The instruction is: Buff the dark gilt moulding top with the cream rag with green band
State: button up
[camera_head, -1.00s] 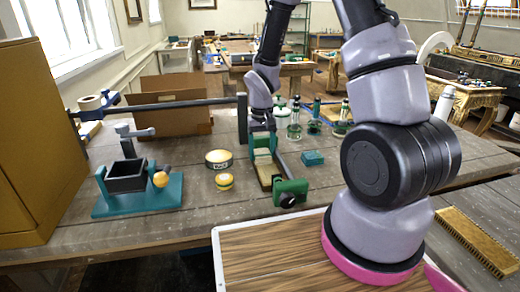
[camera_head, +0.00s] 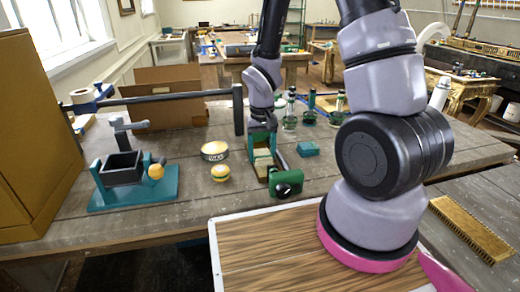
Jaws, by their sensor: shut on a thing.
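My gripper (camera_head: 262,131) reaches down at the middle of the bench, with its fingers low over a green clamp (camera_head: 287,184). It is shut on a small cream piece (camera_head: 263,155), which looks like the rag. Its green band cannot be told from the green around it. Just below the rag, a narrow gold-brown strip (camera_head: 263,172) lies in the clamp and looks like the moulding. The rag and fingers hide much of its top. I cannot tell for sure whether the rag touches it.
Green-capped bottles (camera_head: 290,113) stand behind. A dark post (camera_head: 238,110) with a long bar is close left of my gripper.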

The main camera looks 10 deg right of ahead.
aim_at(269, 159)
jog(key=shift+s+r, duration=0.1)
jog(key=shift+s, duration=1.9)
jog(key=shift+d, duration=0.55)
jog(key=shift+a, duration=1.05)
jog(key=shift+d+f, duration=0.2)
jog(key=shift+d, duration=0.85)
jog(key=shift+a, duration=1.05)
jog(key=shift+d+r, duration=0.2)
jog(key=shift+d, duration=0.85)
jog(key=shift+a+f, duration=0.15)
jog(key=shift+a, duration=0.9)
jog(key=shift+d, duration=0.5)
jog(key=shift+w, duration=4.7)
jog(key=shift+w+d, duration=0.15)
jog(key=shift+w, duration=1.55)
jog(key=shift+s+d, duration=0.15)
jog(key=shift+d, duration=0.25)
jog(key=shift+s+a, duration=0.1)
jog(key=shift+s, duration=1.4)
jog(key=shift+s+a+f, duration=0.1)
jog(key=shift+s, duration=1.1)
jog(key=shift+s+a+f, duration=0.1)
jog(key=shift+s, duration=1.1)
jog(key=shift+s+a+r, duration=0.15)
jog(key=shift+s, duration=1.05)
jog(key=shift+s+a+r, duration=0.1)
jog(key=shift+s+r, duration=0.05)
jog(key=shift+s, duration=1.05)
